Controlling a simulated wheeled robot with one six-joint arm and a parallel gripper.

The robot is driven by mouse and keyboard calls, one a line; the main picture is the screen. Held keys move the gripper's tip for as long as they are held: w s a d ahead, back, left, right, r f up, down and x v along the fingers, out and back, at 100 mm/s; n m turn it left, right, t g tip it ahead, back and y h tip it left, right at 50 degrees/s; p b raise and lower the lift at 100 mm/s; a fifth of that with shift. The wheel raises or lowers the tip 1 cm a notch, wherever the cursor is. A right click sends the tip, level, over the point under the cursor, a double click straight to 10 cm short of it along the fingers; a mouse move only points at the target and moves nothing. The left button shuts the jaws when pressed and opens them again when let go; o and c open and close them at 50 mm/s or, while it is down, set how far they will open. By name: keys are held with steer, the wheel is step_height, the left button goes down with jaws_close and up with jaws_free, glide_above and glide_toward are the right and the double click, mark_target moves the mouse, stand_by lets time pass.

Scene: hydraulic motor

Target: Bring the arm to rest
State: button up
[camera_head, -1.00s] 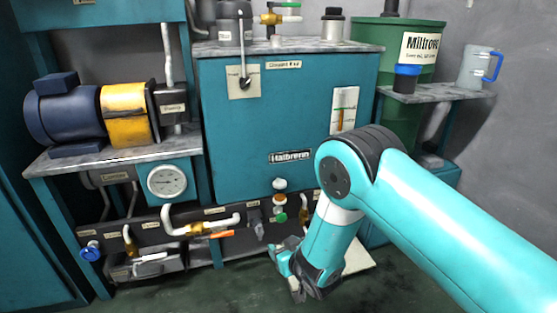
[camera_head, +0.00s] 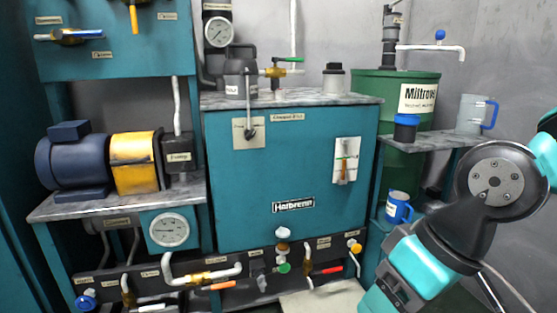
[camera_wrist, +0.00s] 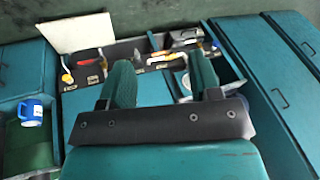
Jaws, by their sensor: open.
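My arm (camera_head: 505,180) is folded at the right side of the head view, with its round dark joint cap facing the camera. The fingers cannot be made out there. In the wrist view my gripper (camera_wrist: 164,78) shows two green fingers standing apart with nothing between them. Beyond the fingers lie the teal machine and its lower pipe row, seen from above and at a distance. Nothing is seen touching the fingers.
The teal Halbrenn tank (camera_head: 290,165) stands in the middle. A blue motor (camera_head: 75,165) sits on the left shelf. A green Miltrova drum (camera_head: 375,88), a clear jug (camera_head: 472,115) and a blue mug (camera_head: 397,207) are near my arm. A pale board (camera_head: 325,300) lies low in front.

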steer(key=s+d+r+n+g, duration=0.1)
steer(key=s+d+r, duration=0.1)
steer(key=s, duration=0.4)
step_height(320, 180, up, 37)
steer(key=w+p, duration=0.1)
steer(key=p, duration=3.7)
steer(key=shift+a+r, duration=0.15)
steer(key=shift+r, duration=0.05)
